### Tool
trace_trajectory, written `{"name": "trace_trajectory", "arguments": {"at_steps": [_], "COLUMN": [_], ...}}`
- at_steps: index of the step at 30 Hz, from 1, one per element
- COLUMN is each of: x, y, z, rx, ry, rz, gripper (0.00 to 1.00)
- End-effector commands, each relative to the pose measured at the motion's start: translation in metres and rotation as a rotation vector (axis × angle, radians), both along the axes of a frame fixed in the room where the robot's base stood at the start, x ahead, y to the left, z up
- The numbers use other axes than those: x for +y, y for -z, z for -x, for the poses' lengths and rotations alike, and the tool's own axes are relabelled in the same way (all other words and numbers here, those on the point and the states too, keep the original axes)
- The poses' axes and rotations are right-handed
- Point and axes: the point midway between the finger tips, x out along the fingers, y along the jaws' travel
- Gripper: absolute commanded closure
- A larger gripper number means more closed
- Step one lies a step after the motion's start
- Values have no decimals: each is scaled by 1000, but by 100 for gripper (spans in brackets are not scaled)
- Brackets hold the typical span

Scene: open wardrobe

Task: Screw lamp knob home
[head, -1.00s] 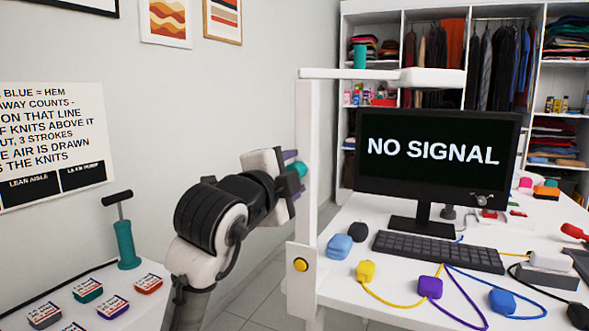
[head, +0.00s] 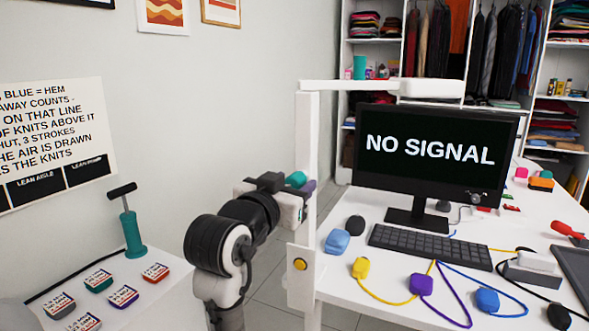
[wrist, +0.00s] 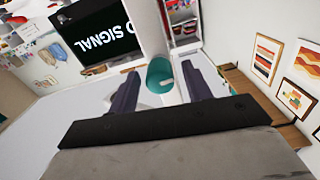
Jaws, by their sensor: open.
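The lamp is a white post (head: 307,130) with a horizontal arm and a white head (head: 432,90) at the desk's left edge. A teal knob (head: 296,179) shows at the post's left side. My gripper (head: 301,187) is at the post with its dark purple fingers near the knob. In the wrist view, the fingers are spread apart and a round teal piece (wrist: 160,74), which looks like the knob, sits between their tips. A gap shows on both sides of it. How far the knob sits in the post is hidden.
The white desk (head: 345,275) holds a monitor (head: 432,150), a keyboard (head: 430,246) and several coloured plugs with cables. A yellow button (head: 300,264) is low on the post. A side table at left holds a teal pump (head: 130,230) and several labelled blocks. Wardrobe shelves stand behind.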

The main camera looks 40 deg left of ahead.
Motion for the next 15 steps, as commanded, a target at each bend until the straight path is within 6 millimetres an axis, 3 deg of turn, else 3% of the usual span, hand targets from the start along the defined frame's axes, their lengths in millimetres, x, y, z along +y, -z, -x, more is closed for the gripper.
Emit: {"name": "trace_trajectory", "arguments": {"at_steps": [6,15], "x": [0,0], "y": [-1,0], "z": [0,0], "rx": [-28,-30], "ry": [1,1], "rz": [124,131], "gripper": [51,51]}}
